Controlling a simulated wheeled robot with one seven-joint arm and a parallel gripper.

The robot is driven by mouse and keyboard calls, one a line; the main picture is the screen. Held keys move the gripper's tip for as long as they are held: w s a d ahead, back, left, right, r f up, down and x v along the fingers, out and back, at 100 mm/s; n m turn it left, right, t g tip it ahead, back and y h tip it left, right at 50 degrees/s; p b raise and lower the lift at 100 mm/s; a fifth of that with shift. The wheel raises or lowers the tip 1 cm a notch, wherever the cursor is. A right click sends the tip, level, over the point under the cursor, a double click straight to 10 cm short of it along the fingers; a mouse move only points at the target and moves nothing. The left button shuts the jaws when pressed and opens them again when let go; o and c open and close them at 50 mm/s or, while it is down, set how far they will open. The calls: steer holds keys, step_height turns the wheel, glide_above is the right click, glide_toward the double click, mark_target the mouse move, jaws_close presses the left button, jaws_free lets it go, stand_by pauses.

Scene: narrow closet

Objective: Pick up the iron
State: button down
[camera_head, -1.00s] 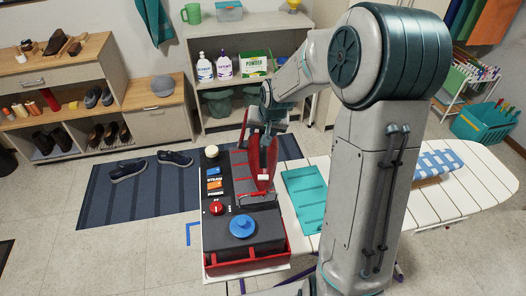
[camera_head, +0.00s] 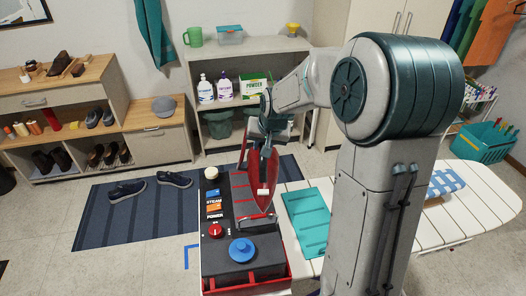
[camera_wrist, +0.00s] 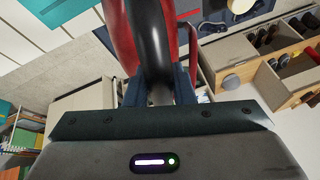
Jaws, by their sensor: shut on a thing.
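The iron (camera_head: 262,196) is red with a dark handle. In the head view it hangs from my gripper (camera_head: 268,150), tilted steeply, over the steam station. In the wrist view the iron's red and black body (camera_wrist: 150,35) sits between my two fingers (camera_wrist: 160,92), which are shut on it. The steam station (camera_head: 235,262) is a dark and red base with a blue knob and a red knob, on the near end of the ironing board. I cannot tell whether the iron's lower end touches the station.
The white ironing board (camera_head: 483,190) stretches right, with a teal mat (camera_head: 306,220) beside the station and a blue checked cloth (camera_head: 445,182) further right. A shelf with bottles (camera_head: 225,90) stands behind. Shoes lie on the dark rug (camera_head: 115,215) at left.

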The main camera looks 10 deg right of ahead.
steer(key=shift+r, duration=0.55)
steer(key=s+d+r+b, duration=0.2)
steer(key=s+d+r, duration=0.3)
steer(key=d, duration=0.5)
steer(key=shift+d+r, duration=0.25)
steer(key=shift+r, duration=0.7)
steer(key=shift+s, duration=0.1)
